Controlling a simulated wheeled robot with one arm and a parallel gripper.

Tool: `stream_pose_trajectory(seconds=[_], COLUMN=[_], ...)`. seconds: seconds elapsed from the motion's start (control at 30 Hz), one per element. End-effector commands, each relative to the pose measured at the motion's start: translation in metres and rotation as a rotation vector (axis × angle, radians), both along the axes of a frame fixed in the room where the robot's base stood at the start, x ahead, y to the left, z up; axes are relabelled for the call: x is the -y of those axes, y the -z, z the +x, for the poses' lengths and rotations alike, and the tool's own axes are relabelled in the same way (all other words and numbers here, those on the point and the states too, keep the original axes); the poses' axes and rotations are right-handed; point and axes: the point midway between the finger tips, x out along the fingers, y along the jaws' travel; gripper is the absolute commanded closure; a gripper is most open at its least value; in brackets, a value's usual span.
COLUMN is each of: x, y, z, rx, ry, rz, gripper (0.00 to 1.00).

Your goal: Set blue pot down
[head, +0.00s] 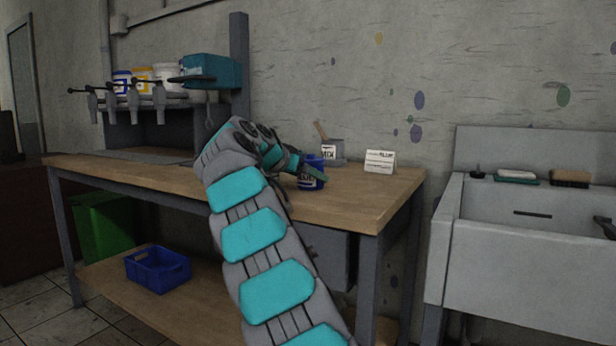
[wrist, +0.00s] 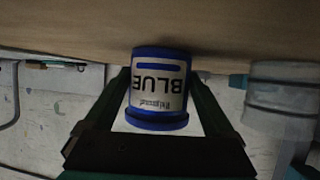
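The blue pot (head: 308,182) has a white label and is at my gripper, over the right part of the wooden bench (head: 365,205). In the wrist view, which is upside down, the blue pot (wrist: 160,88) shows its "BLUE" label, with its base towards the bench top (wrist: 230,30). My gripper (wrist: 160,75) has one dark green finger along each side of the pot and appears shut on it. In the head view, my gripper (head: 312,171) partly covers the pot. I cannot tell whether the pot's base touches the bench.
A grey mix container (head: 332,151) with a stick stands just behind the pot. A white card (head: 380,161) stands to the right. A rack with several pots and taps (head: 145,95) is at the left. A sink (head: 530,210) is beyond the bench's right end. The bench's front right is clear.

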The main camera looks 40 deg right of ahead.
Motion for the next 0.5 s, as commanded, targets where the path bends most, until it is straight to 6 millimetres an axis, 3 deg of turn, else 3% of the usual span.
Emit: stream_pose_trajectory(seconds=[0.37,0.5], x=[0.000,-0.012], y=[-0.003,-0.009], z=[0.000,-0.003], rx=[-0.001,0.000], ry=[0.001,0.000], rz=[0.001,0.000], gripper=[0.00,0.00])
